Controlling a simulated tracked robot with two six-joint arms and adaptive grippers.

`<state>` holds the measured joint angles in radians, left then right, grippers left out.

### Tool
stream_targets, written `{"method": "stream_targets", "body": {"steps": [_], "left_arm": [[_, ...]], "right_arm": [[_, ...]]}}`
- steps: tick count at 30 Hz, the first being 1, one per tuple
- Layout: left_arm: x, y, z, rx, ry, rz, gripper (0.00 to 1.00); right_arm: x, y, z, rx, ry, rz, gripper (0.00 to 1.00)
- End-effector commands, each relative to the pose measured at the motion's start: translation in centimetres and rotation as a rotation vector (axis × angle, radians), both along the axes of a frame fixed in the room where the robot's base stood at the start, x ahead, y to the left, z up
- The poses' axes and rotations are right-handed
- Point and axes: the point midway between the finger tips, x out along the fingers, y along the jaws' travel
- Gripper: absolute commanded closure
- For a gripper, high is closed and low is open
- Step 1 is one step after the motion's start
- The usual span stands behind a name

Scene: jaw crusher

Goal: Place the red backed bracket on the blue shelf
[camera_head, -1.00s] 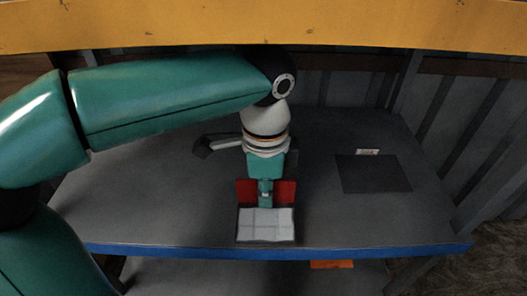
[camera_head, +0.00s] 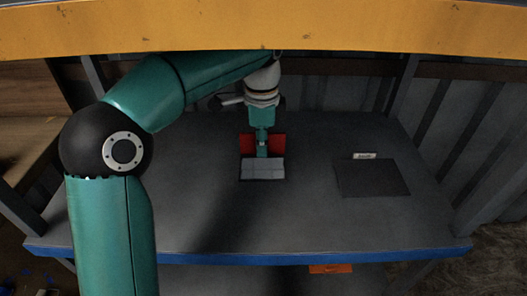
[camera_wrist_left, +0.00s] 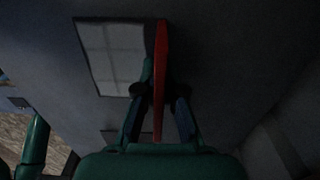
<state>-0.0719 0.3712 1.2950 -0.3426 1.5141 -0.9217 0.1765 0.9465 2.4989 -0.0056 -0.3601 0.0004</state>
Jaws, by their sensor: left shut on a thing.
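The bracket has an upright red back (camera_head: 277,145) and a pale panel with grid lines (camera_head: 262,168) in front of it. My left gripper (camera_head: 262,150) is shut on the red back, near its middle. In the left wrist view the red back (camera_wrist_left: 161,60) is seen edge-on between the fingers (camera_wrist_left: 158,92), with the pale panel (camera_wrist_left: 112,55) to its left. The shelf has a grey top (camera_head: 210,215) and a blue front edge (camera_head: 250,258). The bracket is over the shelf's back middle; I cannot tell whether it touches. My right gripper is not in view.
A dark square plate (camera_head: 373,178) with a small white label (camera_head: 364,156) lies on the shelf to the right. A yellow beam (camera_head: 300,28) crosses the top of the view. An orange item (camera_head: 330,268) shows below the front edge. The shelf's front is clear.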

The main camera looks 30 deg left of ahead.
Motion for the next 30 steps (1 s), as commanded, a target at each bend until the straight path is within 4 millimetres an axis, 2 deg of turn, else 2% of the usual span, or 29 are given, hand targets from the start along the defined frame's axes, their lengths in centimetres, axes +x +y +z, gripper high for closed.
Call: {"method": "stream_targets", "body": {"steps": [1, 3, 13, 15, 18, 26, 30], "left_arm": [[-0.03, 0.04, -1.0, 0.0, -0.001, 0.001, 1.0], [-0.04, 0.04, -1.43, 0.0, -0.001, 0.001, 1.0], [-0.04, 0.05, -1.53, -0.001, -0.003, 0.002, 1.0], [-0.04, 0.05, -1.57, 0.0, -0.001, 0.002, 0.84], [-0.05, 0.05, -1.58, 0.0, -0.001, 0.002, 0.67], [-0.05, 0.04, -1.57, 0.0, -0.001, 0.002, 0.67], [-0.03, 0.03, -0.9, 0.0, -0.001, 0.002, 0.67]], "right_arm": [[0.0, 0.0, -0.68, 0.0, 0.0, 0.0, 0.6], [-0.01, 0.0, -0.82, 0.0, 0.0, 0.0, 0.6], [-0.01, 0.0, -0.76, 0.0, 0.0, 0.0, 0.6], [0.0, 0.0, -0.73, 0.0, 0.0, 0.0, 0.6], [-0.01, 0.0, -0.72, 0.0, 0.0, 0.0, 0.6], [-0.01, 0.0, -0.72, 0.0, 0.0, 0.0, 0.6], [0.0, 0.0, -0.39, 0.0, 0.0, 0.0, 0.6]]}}
